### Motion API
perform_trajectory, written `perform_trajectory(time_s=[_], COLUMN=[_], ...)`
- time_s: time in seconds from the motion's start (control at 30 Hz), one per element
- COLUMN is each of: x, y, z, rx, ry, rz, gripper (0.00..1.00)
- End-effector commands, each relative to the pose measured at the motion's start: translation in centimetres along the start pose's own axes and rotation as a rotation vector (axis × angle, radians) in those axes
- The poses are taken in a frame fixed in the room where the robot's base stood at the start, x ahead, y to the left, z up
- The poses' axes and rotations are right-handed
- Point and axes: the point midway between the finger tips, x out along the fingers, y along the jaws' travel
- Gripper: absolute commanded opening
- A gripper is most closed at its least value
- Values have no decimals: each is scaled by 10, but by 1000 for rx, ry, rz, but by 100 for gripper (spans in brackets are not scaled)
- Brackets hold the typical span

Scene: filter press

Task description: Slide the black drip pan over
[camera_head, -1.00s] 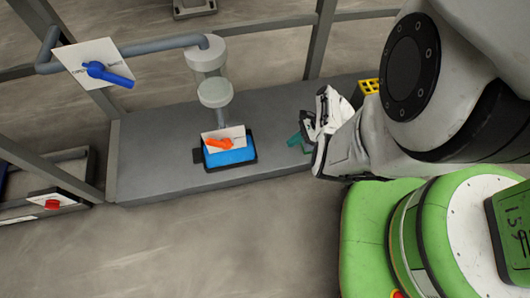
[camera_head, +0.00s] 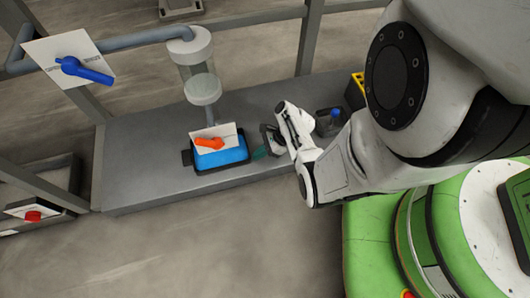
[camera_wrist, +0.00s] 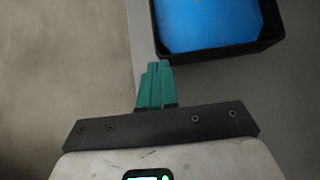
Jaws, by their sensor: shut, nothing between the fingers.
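The black drip pan (camera_head: 187,157) sits on the grey bench under the sight-glass pipe, with a bright blue surface inside. A white plate with an orange valve handle (camera_head: 209,143) hides part of it. In the wrist view, the pan's black wall (camera_wrist: 222,53) and blue inside show at the upper right. My gripper (camera_head: 257,153) is just right of the pan, low over the bench. Its teal fingers (camera_wrist: 157,72) are shut and empty, with their tips close to a pan corner. I cannot tell whether they touch it.
The grey bench (camera_head: 135,155) is clear left of the pan. A blue handle (camera_head: 84,69) on a white plate hangs at the upper left. A dark container with a blue cap (camera_head: 334,116) and a yellow item (camera_head: 357,85) stand right. A red knob (camera_head: 33,216) is lower left.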

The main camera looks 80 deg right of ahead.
Motion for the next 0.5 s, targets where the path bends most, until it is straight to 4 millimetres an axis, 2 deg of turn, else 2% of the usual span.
perform_trajectory(time_s=[0.33,0.5], x=[1,11], y=[0,0], z=[2,16], rx=[-1,-5], ry=[0,0], rz=[1,5], gripper=[0,0])
